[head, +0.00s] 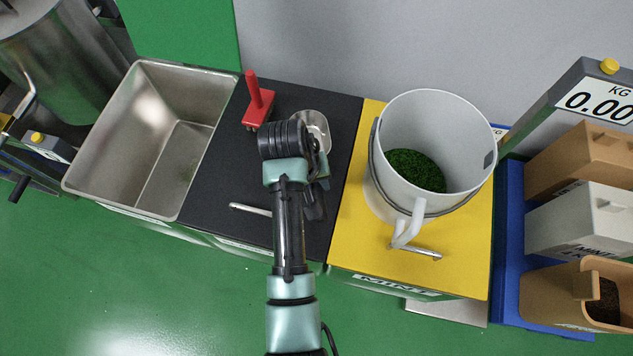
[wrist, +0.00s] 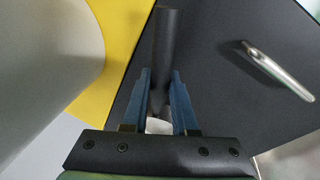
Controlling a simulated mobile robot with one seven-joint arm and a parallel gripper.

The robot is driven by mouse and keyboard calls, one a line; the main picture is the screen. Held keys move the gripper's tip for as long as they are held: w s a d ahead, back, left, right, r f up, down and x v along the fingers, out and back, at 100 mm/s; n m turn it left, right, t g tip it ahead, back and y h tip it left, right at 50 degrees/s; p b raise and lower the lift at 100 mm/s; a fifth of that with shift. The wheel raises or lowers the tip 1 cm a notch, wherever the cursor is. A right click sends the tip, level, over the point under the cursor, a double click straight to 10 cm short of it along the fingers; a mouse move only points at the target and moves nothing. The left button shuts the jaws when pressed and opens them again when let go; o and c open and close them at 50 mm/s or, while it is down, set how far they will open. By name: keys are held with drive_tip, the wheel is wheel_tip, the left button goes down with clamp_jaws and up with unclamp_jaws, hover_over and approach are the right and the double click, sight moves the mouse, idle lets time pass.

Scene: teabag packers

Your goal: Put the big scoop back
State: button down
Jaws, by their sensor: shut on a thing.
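The big scoop shows a metal bowl (head: 315,124) over the black worktop in the head view, partly hidden behind my wrist. In the wrist view its dark handle (wrist: 166,40) runs between my blue fingers. My gripper (wrist: 161,76) is shut on that handle. A pale bit of the scoop shows low between the fingers. In the head view my arm hides most of the handle and the fingers. I cannot tell whether the bowl touches the worktop.
A red-handled tool (head: 258,102) stands behind the gripper on the black worktop (head: 225,170). A steel basin (head: 150,135) is at left. A white bucket (head: 435,110) of green leaves stands on the yellow top (head: 470,240) at right. A scale display and several bins are farther right.

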drive_tip(key=shift+f, duration=0.55)
drive_tip(key=c, duration=0.7)
unclamp_jaws()
drive_tip(key=p+v, duration=0.1)
drive_tip(key=v, duration=1.1)
